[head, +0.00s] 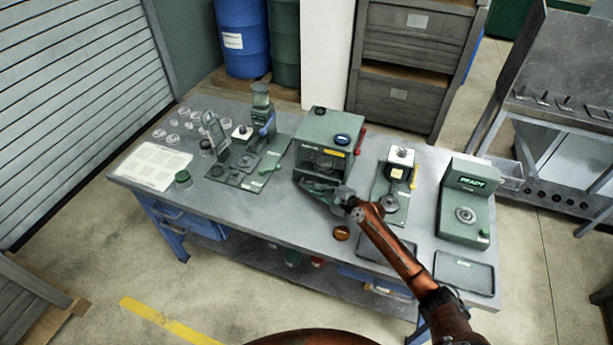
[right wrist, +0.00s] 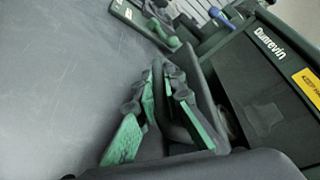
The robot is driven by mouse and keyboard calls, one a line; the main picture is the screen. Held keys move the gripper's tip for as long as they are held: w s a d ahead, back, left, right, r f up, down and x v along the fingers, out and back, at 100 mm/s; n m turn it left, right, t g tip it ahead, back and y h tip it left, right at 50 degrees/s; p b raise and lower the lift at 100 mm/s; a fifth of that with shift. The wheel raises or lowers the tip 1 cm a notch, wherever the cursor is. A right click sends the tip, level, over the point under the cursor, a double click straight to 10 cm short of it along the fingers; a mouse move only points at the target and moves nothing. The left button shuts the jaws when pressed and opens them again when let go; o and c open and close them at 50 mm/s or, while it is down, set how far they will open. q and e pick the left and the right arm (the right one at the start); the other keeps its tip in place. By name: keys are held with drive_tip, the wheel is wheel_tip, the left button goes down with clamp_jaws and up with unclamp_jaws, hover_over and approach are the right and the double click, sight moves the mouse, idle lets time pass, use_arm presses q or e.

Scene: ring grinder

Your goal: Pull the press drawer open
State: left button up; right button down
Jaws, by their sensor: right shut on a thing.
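The press (head: 328,138) is a green box-shaped machine at the middle of the bench, with a dark opening in its front. It also shows in the right wrist view (right wrist: 262,88), at the right. My right gripper (head: 318,188) is low at its front, on the drawer side. In the right wrist view the right gripper (right wrist: 163,100) shows dark fingers with green pads, shut on a dark part at the press front, which looks like the drawer handle. The fingers and wrist hide most of the drawer, so how far it stands out is unclear. My left gripper is out of view.
Left of the press stands a green station (head: 245,160) with small clear parts beyond. A weighing-like station (head: 396,178) and a green READY unit (head: 466,205) stand to the right. An amber round piece (head: 341,233) lies near the front edge of the bench (head: 270,215).

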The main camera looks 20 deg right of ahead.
drive_tip(key=s+a+p, duration=0.4)
drive_tip(key=s, duration=0.1)
drive_tip(key=s+a+p, duration=0.1)
drive_tip(key=s+p, duration=0.1)
drive_tip(key=p, duration=0.1)
drive_tip(key=shift+s+a+r, duration=0.15)
drive_tip(key=shift+a, duration=0.25)
drive_tip(key=shift+s+a+p, duration=0.4)
drive_tip(key=shift+s, duration=0.15)
drive_tip(key=c, duration=2)
unclamp_jaws()
drive_tip(key=v, duration=1.2)
